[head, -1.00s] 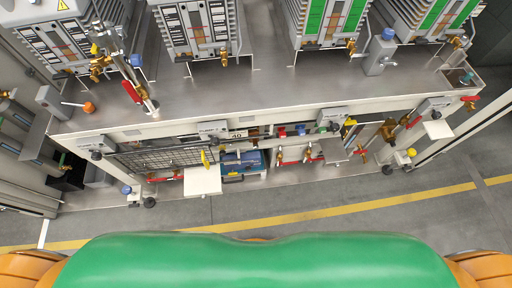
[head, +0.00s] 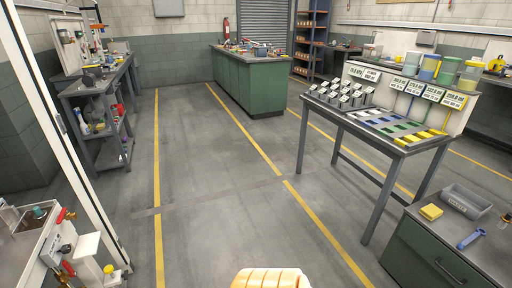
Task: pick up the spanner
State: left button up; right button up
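A small blue tool (head: 471,239) lies on top of the green cabinet at the lower right. It looks like a spanner, but it is too small to be sure. It lies apart from the grey bin behind it. Neither of my grippers is in view. An orange and white part of my own body shows at the bottom edge.
A grey bin (head: 466,201) and a yellow block (head: 431,212) share the green cabinet (head: 437,262). A sorting table (head: 399,146) stands behind it. A green workbench (head: 247,81) is farther back. Grey floor (head: 215,190) with yellow lines is clear in the middle.

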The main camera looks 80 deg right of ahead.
aim_at(468, 241)
jog(key=l+z, duration=0.1)
jog(key=z, duration=4.4)
